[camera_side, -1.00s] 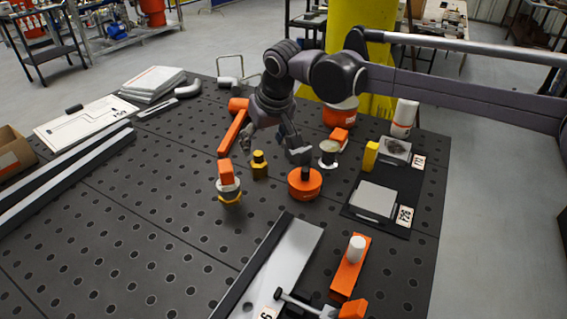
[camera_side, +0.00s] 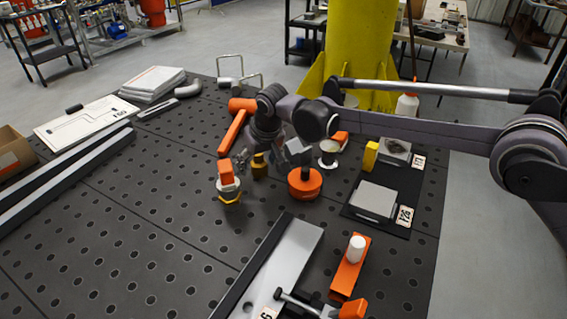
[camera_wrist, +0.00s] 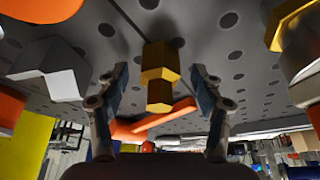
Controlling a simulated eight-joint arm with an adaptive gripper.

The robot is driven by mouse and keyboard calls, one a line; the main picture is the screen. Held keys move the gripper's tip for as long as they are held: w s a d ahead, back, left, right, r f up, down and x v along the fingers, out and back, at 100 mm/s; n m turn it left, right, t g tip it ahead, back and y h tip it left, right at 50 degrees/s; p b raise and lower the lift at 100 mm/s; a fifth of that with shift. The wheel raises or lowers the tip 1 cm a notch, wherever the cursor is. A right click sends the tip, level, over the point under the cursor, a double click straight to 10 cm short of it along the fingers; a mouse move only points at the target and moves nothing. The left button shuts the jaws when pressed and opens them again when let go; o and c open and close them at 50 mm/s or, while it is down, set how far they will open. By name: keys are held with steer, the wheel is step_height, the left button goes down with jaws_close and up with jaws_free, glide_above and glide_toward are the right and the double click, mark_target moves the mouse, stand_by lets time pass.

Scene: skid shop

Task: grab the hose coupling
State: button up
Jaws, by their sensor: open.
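The hose coupling seems to be the small brass-yellow fitting with a hex collar (camera_side: 259,168). It stands upright on the perforated black table, between an orange-topped fitting and an orange disc. My gripper (camera_side: 264,150) is low over it, pointing down, and partly hides its top. In the wrist view the coupling (camera_wrist: 160,62) shows midway between the two fingers of my gripper (camera_wrist: 160,80). The fingers are open, with a visible gap on each side of the coupling. I see no contact.
Close on the left stands the orange-topped fitting with a yellow hex base (camera_side: 229,188). Close on the right is the orange disc (camera_side: 305,186) with a grey hex head above it.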

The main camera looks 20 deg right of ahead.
steer(key=c, duration=1.3)
steer(key=shift+r, duration=0.1)
